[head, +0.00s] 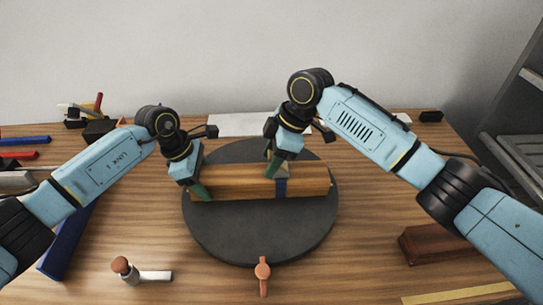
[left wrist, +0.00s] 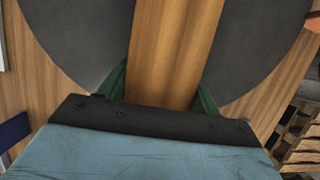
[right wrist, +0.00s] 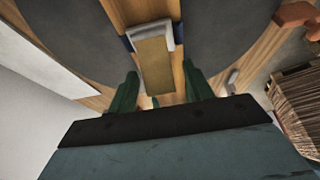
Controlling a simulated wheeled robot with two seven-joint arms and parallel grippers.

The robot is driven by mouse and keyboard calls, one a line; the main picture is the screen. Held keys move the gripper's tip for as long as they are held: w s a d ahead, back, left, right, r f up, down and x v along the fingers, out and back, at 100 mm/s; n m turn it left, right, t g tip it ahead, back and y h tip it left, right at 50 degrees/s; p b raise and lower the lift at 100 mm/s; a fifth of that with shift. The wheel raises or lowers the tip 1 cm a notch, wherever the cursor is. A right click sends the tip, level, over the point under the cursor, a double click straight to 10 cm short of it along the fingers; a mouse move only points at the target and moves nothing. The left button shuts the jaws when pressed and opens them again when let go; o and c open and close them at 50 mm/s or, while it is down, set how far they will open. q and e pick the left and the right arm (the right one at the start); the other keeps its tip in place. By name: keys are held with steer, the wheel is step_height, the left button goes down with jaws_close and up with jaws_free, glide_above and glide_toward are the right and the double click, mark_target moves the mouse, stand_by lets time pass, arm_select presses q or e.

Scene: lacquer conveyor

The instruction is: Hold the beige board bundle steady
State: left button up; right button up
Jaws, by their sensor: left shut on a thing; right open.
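The beige board bundle (head: 235,182), a long wood-coloured block, lies across the dark round turntable (head: 262,238) in the head view. My left gripper (head: 202,191) is shut on its left end; in the left wrist view its green fingers flank the bundle (left wrist: 170,50) on both sides. A blue band (head: 281,188) goes around the bundle right of the middle. In the right wrist view a piece with a grey end and a tan face (right wrist: 154,65) lies on top at the band. My right gripper (head: 271,168) is open, its fingers either side of that piece; contact is unclear.
A stamp-like tool (head: 125,270) and an orange-brown tool (head: 263,274) lie at the front. A dark brown block (head: 428,244) lies at the right. Blue and red bars (head: 22,154) lie at the far left. A pale sheet (head: 232,124) lies behind the turntable.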

steer(key=shift+c, duration=0.3)
steer(key=c, duration=0.9)
steer(key=shift+a+f+h, duration=0.25)
steer(key=shift+h, duration=0.45)
steer(key=o, duration=1)
steer(key=shift+c, duration=0.2)
steer(key=shift+r, duration=0.1)
steer(key=v, duration=1.2)
